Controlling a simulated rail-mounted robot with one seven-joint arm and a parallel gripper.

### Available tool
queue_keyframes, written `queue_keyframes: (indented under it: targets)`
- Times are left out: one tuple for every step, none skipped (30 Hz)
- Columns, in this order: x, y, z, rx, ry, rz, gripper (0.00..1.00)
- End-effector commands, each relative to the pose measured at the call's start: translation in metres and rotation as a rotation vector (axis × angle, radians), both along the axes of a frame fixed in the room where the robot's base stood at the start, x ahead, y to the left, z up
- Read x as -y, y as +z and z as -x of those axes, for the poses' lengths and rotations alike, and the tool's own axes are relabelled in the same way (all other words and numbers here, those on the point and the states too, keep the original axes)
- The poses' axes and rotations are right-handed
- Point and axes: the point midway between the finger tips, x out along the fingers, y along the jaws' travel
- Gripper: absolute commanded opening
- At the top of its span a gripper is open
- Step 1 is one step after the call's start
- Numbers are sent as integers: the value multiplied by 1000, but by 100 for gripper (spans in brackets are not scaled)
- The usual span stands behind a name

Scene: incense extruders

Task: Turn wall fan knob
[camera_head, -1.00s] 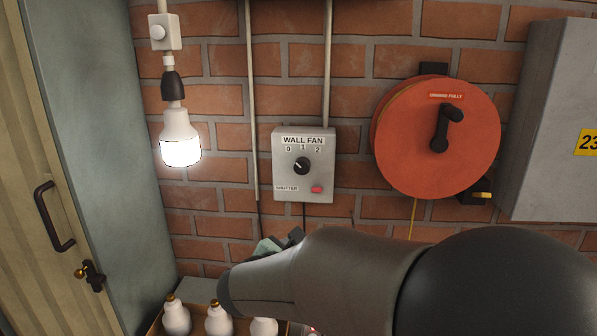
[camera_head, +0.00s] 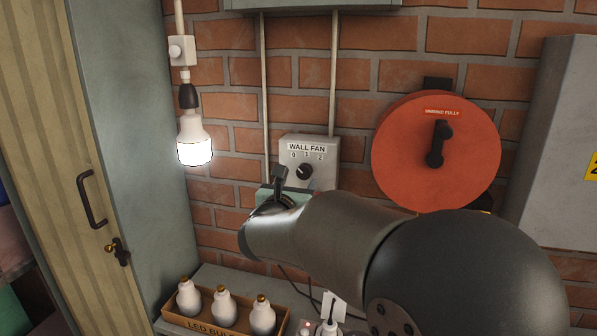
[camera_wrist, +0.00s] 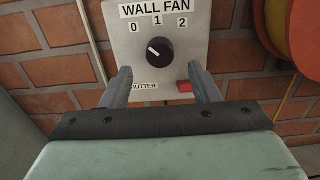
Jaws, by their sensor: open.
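The grey WALL FAN box (camera_head: 322,173) is fixed to the brick wall, with its round black knob (camera_head: 304,171) in the upper middle. In the wrist view the knob (camera_wrist: 159,50) has a white pointer line aimed up and left, toward the 0 mark. A red button (camera_wrist: 185,86) and a SHUTTER label sit below the knob. My gripper (camera_wrist: 165,82) is open and empty. Its two fingers stand apart, one at each side below the knob, and none is seen touching it. In the head view my arm hides the lower part of the box.
A lit bulb (camera_head: 195,140) hangs left of the box. A red reel (camera_head: 425,160) with a black crank is on the wall to the right. A box of LED bulbs (camera_head: 215,318) stands on the ledge below. A cabinet with a handle (camera_head: 91,199) is at left.

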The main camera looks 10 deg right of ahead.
Motion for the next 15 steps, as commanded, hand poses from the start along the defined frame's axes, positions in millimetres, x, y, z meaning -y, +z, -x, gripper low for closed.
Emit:
queue_keyframes:
  targets:
    - [5, 1, -10, -2, -2, 2, 56]
    - [8, 2, -15, -1, -3, 2, 56]
    - [11, 1, -22, -3, -3, 1, 56]
    - [13, 1, -26, -2, -2, 1, 56]
    - [15, 2, -30, -1, -1, 2, 56]
    - [17, 1, -35, -2, -1, 1, 56]
    - [19, 1, -38, -1, -2, 0, 56]
    - [20, 1, -40, 0, -1, 0, 56]
    - [22, 1, -43, -1, -1, 0, 56]
    - [22, 0, -45, -1, 0, 0, 56]
    - [23, 0, -47, -1, 0, 0, 56]
    - [24, 0, -48, -1, 0, 0, 56]
    - [24, 0, -49, -1, 0, 0, 56]
    - [25, 0, -50, 0, 0, 0, 56]
    - [25, 0, -50, 0, 0, 0, 56]
